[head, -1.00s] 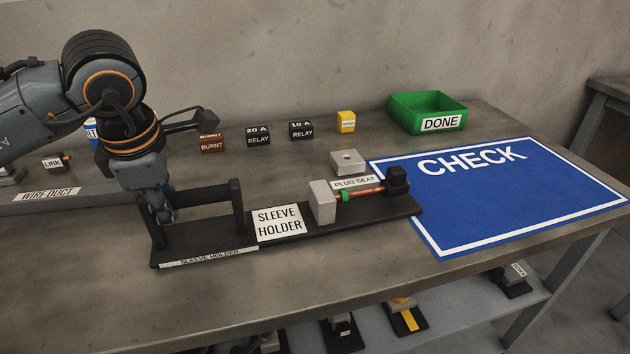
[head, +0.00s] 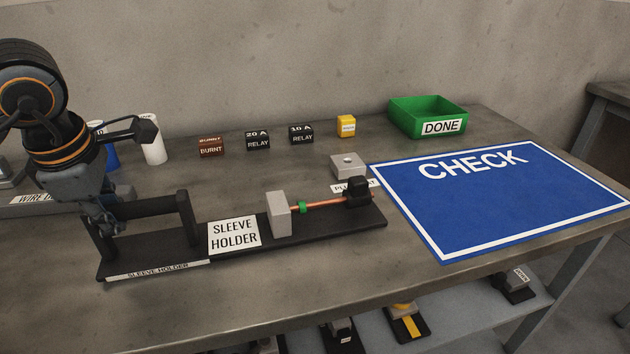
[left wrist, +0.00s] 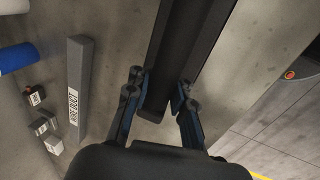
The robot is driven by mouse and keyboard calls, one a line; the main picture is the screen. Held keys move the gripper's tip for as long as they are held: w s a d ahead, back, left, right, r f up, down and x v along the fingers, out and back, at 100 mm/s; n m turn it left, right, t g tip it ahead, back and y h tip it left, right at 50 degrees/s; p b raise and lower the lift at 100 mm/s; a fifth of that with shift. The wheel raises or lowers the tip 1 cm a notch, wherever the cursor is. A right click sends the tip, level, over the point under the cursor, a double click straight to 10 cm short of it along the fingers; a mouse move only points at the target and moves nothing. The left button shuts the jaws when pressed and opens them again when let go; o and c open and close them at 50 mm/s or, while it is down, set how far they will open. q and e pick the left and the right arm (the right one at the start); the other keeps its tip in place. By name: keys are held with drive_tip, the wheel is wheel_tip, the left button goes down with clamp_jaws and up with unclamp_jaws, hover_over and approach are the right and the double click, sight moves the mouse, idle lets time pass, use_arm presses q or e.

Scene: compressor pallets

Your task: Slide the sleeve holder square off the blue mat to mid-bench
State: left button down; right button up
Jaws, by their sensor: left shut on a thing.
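The sleeve holder (head: 190,252) is a long black base with a handle bar at its left end, a white label, a grey block and a copper rod with a green ring. It lies flat on the bench, its right end just left of the blue CHECK mat (head: 510,205) and apart from it. My left gripper (head: 112,226) is shut on the handle at the holder's left end. In the left wrist view the fingers (left wrist: 158,100) straddle the dark bar (left wrist: 184,55). My right gripper is not in view.
Behind the holder stand a grey block (head: 349,165), a yellow block (head: 346,126), relays (head: 302,134) and a brown BURNT block (head: 211,147). A green DONE bin (head: 428,117) is at the back right. A grey wire duct (left wrist: 77,90) lies left of the holder. The bench's front strip is clear.

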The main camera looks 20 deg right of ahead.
use_arm(q)
drive_tip(key=c, duration=1.1)
unclamp_jaws()
drive_tip(key=shift+o, duration=0.2)
